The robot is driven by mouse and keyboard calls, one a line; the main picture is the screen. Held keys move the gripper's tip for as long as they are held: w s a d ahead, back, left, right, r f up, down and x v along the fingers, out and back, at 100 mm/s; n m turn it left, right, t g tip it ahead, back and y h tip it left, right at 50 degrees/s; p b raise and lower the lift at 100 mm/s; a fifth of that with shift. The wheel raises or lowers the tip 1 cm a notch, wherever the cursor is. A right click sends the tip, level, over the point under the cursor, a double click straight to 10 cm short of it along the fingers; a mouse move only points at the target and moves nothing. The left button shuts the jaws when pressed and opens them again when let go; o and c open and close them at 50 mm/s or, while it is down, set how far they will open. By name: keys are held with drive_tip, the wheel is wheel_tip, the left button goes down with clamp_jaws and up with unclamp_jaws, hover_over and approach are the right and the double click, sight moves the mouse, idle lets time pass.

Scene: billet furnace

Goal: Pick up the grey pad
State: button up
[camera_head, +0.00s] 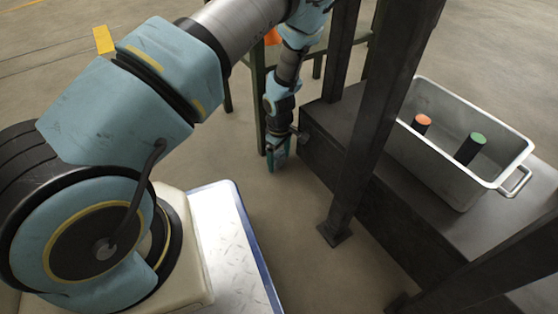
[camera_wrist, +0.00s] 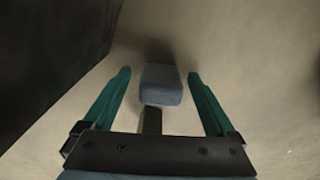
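The grey pad (camera_wrist: 161,84) shows in the wrist view as a small blue-grey block against the pale floor. A dark stem-like piece (camera_wrist: 151,121) shows just below it in the picture. My gripper (camera_wrist: 159,75) is open, with one teal finger on each side of the pad and a visible gap on both sides. I cannot tell how far the pad is below the fingertips. In the head view my gripper (camera_head: 277,155) points down close to the floor, beside the dark platform; I cannot make out the pad there.
A dark platform (camera_head: 420,225) stands right of my gripper, and its dark side fills the left of the wrist view. A dark post (camera_head: 370,130) rises in front of it. A metal bin (camera_head: 510,165) on it holds an orange-topped cylinder (camera_head: 421,124) and a green-topped one (camera_head: 470,149).

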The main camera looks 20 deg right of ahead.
sight(278, 155)
clamp_jaws()
idle(0.5)
drive_tip(key=shift+r, duration=0.15)
drive_tip(key=shift+r+p, duration=0.6)
drive_tip(key=shift+p, duration=0.05)
drive_tip(key=shift+s+a+r+p, duration=0.15)
drive_tip(key=shift+s+r+p, duration=0.05)
drive_tip(key=shift+r+p, duration=0.35)
drive_tip(key=shift+s+a+r+p, duration=0.15)
drive_tip(key=shift+r+p, duration=0.25)
drive_tip(key=shift+r, duration=0.2)
drive_tip(key=s+a, duration=0.3)
drive_tip(key=s, duration=0.2)
drive_tip(key=s+a, duration=0.3)
drive_tip(key=s, duration=0.1)
drive_tip(key=s+a+p, duration=0.1)
drive_tip(key=s+a, duration=0.2)
drive_tip(key=s, duration=0.2)
drive_tip(key=shift+s+f, duration=0.15)
drive_tip(key=shift+s, duration=0.15)
